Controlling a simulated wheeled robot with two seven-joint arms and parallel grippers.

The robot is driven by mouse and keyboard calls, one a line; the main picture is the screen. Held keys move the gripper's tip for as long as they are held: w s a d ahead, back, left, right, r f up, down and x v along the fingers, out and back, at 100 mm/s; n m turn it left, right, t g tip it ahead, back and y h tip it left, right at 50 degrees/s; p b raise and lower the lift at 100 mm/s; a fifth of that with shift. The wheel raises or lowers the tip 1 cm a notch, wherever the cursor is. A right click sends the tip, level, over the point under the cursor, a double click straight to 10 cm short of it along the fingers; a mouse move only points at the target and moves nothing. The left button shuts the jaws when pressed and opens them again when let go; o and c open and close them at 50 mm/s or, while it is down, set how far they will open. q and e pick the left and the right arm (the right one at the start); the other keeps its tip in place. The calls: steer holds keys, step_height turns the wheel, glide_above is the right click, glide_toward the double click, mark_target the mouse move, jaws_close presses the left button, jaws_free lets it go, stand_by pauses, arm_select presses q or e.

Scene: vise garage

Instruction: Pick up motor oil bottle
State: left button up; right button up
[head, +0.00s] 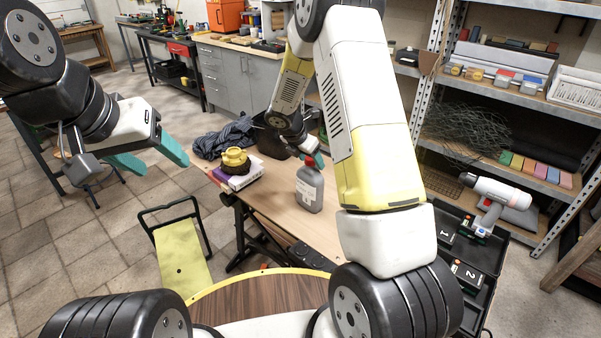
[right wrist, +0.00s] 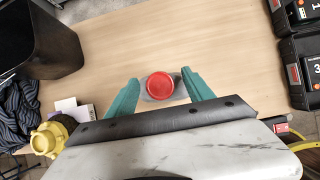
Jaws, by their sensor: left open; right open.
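The motor oil bottle (head: 310,187) is a grey bottle with a pale label, standing upright on the wooden workbench (head: 268,196). In the right wrist view its red cap (right wrist: 160,86) shows from above, between the two teal fingers of my right gripper (right wrist: 162,92). The fingers are open, one on each side of the cap, with gaps visible. In the head view my right arm hides most of that gripper. My left gripper (head: 150,158) is open and empty, in the air at the left, away from the bench.
A yellow object (head: 235,158) sits on stacked boxes at the bench's left edge. A dark bin (head: 268,140) and dark cloth (head: 222,138) lie behind. A white power tool (head: 492,199) and open dark cases (head: 468,262) are at the right. Bench around the bottle is clear.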

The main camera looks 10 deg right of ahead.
jaws_close()
steer(key=shift+f, duration=0.1)
steer(key=shift+s+a+f, duration=0.1)
steer(key=shift+s, duration=0.05)
stand_by(1.2)
